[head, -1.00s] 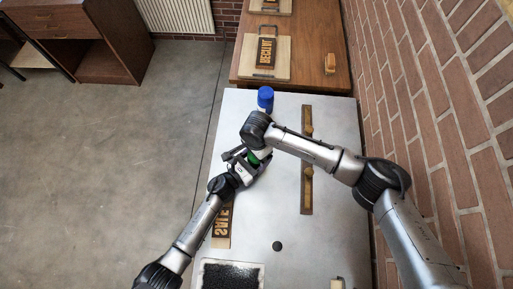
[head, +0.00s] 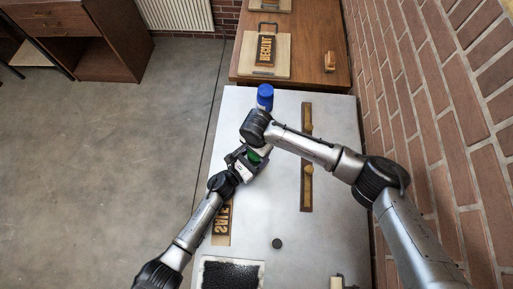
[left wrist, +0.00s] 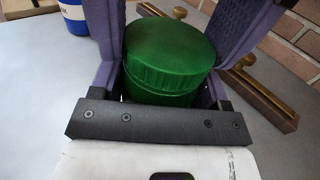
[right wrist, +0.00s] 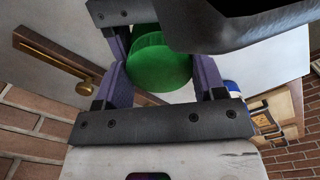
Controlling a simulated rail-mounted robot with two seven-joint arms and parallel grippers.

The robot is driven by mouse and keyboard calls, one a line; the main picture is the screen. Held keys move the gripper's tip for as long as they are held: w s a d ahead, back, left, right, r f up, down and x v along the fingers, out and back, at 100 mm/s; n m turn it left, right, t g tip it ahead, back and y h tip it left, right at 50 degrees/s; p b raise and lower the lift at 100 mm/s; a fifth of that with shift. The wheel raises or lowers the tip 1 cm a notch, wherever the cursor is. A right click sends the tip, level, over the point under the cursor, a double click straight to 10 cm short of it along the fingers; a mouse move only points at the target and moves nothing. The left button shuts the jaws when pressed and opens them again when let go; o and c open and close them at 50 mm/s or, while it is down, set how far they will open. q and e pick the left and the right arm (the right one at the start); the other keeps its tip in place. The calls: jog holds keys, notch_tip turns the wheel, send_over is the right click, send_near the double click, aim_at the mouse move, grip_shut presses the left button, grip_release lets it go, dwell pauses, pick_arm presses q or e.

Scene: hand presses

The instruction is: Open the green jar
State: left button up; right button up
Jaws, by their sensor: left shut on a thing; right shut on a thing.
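The green jar (head: 254,156) is upright above the grey table, partly hidden by both grippers in the head view. In the left wrist view its ribbed lid (left wrist: 168,50) sits on the body (left wrist: 155,92), with a seam between them. I cannot tell if the lid is loose. My left gripper (head: 251,158) is shut on the jar, its purple fingers on both sides. My right gripper (right wrist: 162,68) is shut on the green lid, which shows as a disc between its fingers. In the head view my right wrist hides most of that gripper.
A blue-capped container (head: 265,97) stands just behind the jar. A dark wooden rail with brass knobs (head: 307,185) lies to the right. A lettered stamp plate (head: 222,222) and a black pad (head: 230,274) are at the front left. A brick wall (head: 430,120) runs along the right.

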jog(key=n, duration=0.5)
jog(key=o, duration=1)
jog(key=shift+r, duration=0.1)
